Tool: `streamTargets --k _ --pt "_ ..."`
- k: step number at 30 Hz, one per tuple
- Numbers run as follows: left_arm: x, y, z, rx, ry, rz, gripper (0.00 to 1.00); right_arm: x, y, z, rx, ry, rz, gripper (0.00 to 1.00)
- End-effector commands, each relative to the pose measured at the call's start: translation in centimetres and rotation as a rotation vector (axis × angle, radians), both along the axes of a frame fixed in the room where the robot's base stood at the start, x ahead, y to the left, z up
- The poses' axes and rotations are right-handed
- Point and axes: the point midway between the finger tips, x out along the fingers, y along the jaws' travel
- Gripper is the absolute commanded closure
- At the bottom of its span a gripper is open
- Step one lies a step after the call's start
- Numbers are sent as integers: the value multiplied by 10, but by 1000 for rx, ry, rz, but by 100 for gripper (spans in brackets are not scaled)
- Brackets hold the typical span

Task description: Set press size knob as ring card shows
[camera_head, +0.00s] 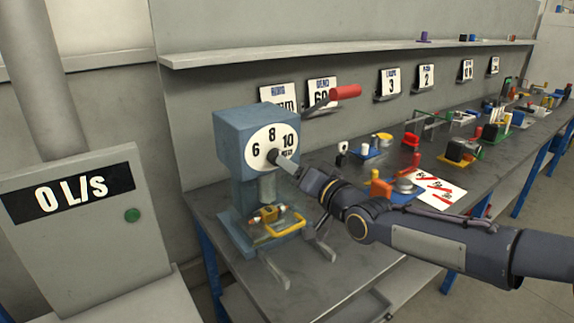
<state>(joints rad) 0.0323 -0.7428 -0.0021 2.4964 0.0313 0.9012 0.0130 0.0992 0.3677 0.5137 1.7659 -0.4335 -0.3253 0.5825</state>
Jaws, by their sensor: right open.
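The blue-grey press (240,135) stands at the near left end of the bench. Its round white dial (259,146) reads 6, 8 and 10, with a dark size knob (273,156) at the centre. Which number the knob points to is hard to tell. The ring card (279,93) hangs on the wall behind; the press top covers its lower part, so only "mm" shows and the number is hidden. My right gripper (285,164) is open, with its fingertips at the knob; whether they touch it is unclear. My left gripper is out of view.
A bend card (322,91) and a red-handled lever (345,92) are behind the press. Other cards line the wall, and several small parts crowd the bench (335,185). A grey "0 L/S" cabinet (90,245) stands left.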

Motion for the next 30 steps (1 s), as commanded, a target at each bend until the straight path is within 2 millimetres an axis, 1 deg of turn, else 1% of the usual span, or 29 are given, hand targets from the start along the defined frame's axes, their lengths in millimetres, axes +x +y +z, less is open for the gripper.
streamTargets --k 2,6,17,20,23,26,27,29,30 --pt "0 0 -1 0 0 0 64 -9 -8 0 0 0 -4 43" --pt "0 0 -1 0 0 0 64 -20 -14 0 0 1 -1 43" --pt "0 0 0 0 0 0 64 -23 -15 0 -4 2 -1 43" --pt "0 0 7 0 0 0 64 -30 -24 2 -53 23 -21 43" --pt "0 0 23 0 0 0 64 -51 -50 1 -179 93 -79 43" --pt "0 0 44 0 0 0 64 -93 -94 -5 -341 221 -157 43" --pt "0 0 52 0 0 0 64 -115 -113 -10 -399 286 -185 43" --pt "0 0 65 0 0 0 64 -151 -140 -18 -467 388 -213 43" --pt "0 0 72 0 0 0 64 -178 -154 -24 -499 456 -222 43"
